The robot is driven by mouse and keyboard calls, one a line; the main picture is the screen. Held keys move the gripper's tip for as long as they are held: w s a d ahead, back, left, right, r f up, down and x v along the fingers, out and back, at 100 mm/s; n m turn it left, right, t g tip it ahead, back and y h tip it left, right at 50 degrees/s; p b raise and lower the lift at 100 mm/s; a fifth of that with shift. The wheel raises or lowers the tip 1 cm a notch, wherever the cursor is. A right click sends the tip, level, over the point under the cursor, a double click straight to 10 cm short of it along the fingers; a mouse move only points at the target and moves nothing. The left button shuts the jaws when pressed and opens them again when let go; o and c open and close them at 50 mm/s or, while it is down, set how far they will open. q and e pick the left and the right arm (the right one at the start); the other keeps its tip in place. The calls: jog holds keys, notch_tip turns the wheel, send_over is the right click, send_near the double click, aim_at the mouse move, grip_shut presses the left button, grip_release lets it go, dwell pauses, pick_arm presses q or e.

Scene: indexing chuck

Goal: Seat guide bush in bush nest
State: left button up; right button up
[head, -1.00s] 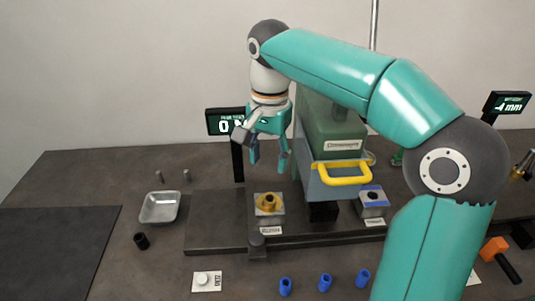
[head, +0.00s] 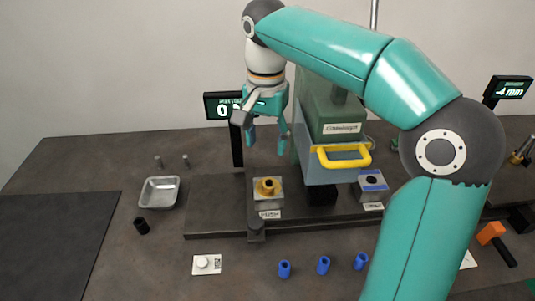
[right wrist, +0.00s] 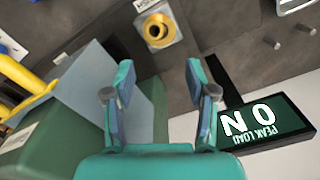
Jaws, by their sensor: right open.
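A brass-coloured flanged bush (head: 267,187), which looks like the guide bush, stands in a grey block (head: 268,200), likely the bush nest, on the dark base plate. The right wrist view shows the bush (right wrist: 159,30) from above with its open bore; I cannot tell whether its flange is fully down. My right gripper (head: 267,140) is open and empty, pointing down above and behind the block. In the right wrist view its two fingers (right wrist: 160,85) are spread apart, with the bush beyond them. My left gripper is not in view.
A green press body (head: 325,110) with a yellow handle (head: 343,156) stands right of my gripper. A display (head: 223,105) stands behind it. A second block (head: 372,184), metal tray (head: 160,191), black cylinder (head: 142,226) and blue cylinders (head: 323,265) lie around.

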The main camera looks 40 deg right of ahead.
jog(key=a+r+n+h+b, duration=0.2)
jog(key=a+r+n+b, duration=0.2)
jog(key=n, duration=0.7)
jog(key=b, duration=0.3)
send_over(266, 179)
jog(key=a, duration=0.2)
jog(key=shift+g, duration=0.3)
notch_tip(266, 179, down, 10)
jog(key=shift+f, duration=0.15)
jog(key=shift+s+d+f+b, duration=0.1)
jog(key=shift+d+f, duration=0.2)
jog(key=shift+f, duration=0.6)
jog(key=shift+d+f+b, duration=0.1)
jog(key=shift+d+f, duration=0.25)
jog(key=shift+f, duration=0.6)
jog(key=shift+s+d+f+b, duration=0.1)
jog(key=shift+d+f, duration=0.2)
jog(key=shift+f, duration=0.6)
jog(key=shift+w, duration=0.1)
grip_shut()
